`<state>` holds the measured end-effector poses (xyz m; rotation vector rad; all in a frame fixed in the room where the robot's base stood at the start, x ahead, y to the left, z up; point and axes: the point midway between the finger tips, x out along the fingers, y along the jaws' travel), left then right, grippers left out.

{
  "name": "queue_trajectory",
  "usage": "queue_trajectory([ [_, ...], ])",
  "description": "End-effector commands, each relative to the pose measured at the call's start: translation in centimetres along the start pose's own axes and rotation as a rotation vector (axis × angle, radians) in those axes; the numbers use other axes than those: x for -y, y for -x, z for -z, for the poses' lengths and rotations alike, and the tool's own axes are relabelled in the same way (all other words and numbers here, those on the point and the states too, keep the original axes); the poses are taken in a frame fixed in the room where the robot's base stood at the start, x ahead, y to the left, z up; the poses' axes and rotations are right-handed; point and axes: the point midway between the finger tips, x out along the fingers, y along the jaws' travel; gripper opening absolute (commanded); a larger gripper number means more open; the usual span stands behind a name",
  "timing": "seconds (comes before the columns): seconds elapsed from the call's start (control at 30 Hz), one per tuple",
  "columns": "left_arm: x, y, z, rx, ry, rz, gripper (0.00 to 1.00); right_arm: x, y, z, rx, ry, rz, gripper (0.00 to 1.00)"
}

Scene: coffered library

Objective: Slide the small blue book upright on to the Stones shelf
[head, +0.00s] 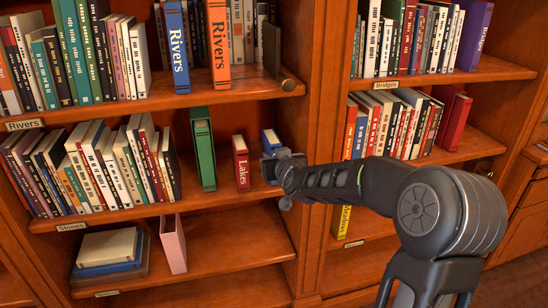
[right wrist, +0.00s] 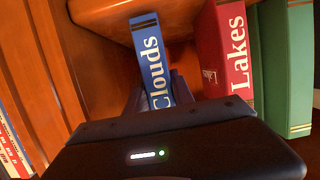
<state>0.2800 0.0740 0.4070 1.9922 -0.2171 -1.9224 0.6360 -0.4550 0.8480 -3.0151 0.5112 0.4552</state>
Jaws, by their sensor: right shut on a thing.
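The small blue book (head: 270,139), with "Clouds" on its spine (right wrist: 150,60), is held roughly upright in my right gripper (head: 280,168). My right gripper is shut on its spine end; the fingers show dark at the book's base in the right wrist view (right wrist: 158,92). The Stones shelf (head: 140,212) has its label (head: 72,226) on the front edge. The blue book is at this shelf's right end, beside the red Lakes book (head: 241,165), with a narrow gap. I cannot tell whether it touches the board. My left gripper is not in view.
A green book (head: 203,150) stands left of Lakes, and a row of books (head: 90,165) fills the shelf's left part. A wooden upright (head: 318,130) closes the right side. The Rivers shelf (head: 150,100) is above. A pink book (head: 173,245) stands below.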

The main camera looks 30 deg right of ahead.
Motion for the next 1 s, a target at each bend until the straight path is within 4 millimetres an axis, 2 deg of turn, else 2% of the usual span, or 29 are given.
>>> queue_trajectory([
  [0.27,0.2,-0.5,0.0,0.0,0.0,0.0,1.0,0.0,-0.2,-0.5,-0.003,0.001,0.0,0.0],
  [0.3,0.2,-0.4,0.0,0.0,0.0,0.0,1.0,0.0,-0.1,-0.3,-0.003,0.001,0.0,0.32],
  [0.57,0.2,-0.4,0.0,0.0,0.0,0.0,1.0,0.0,-0.1,-0.4,-0.001,0.0,0.0,0.53],
  [0.87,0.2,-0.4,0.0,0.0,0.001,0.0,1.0,0.0,0.0,-0.6,0.002,0.0,0.0,0.54],
  [1.0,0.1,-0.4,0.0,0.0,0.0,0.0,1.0,0.0,1.0,-0.4,0.0,0.001,0.0,0.54],
])
